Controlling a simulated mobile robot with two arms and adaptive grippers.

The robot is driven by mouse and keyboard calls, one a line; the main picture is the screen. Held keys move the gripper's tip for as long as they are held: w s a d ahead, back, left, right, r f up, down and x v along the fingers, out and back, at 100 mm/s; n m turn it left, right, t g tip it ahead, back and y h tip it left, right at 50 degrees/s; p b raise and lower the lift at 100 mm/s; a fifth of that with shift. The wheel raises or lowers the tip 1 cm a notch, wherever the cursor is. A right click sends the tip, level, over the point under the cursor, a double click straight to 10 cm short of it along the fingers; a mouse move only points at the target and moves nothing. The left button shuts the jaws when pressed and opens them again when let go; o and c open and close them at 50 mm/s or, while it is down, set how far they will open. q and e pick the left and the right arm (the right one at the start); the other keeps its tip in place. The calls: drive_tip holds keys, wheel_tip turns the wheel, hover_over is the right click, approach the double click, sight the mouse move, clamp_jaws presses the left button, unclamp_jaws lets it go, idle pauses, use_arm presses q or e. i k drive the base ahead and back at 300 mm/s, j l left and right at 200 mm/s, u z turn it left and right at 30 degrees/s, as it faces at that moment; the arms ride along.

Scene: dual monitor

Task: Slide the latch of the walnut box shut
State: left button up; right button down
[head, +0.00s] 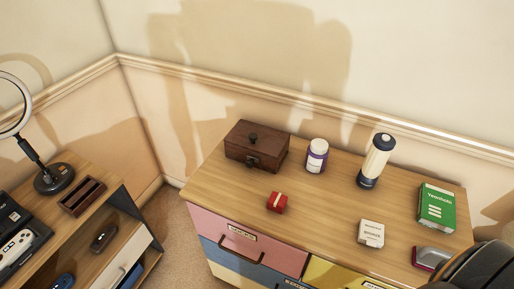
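The walnut box (270,140) stands at the back left of the wooden dresser top. Its lid looks closed, with a dark knob (252,138) on top. A small dark latch (252,161) shows on the front face, but it is too small to tell its position. Neither of my grippers is in view. A dark rounded part at the bottom right corner looks like my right arm.
A shelf unit stands left, across a gap.

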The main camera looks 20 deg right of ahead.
sight(251, 162)
drive_tip(key=z, duration=0.75)
drive_tip(key=l+u, duration=0.15)
drive_tip(key=z, duration=0.15)
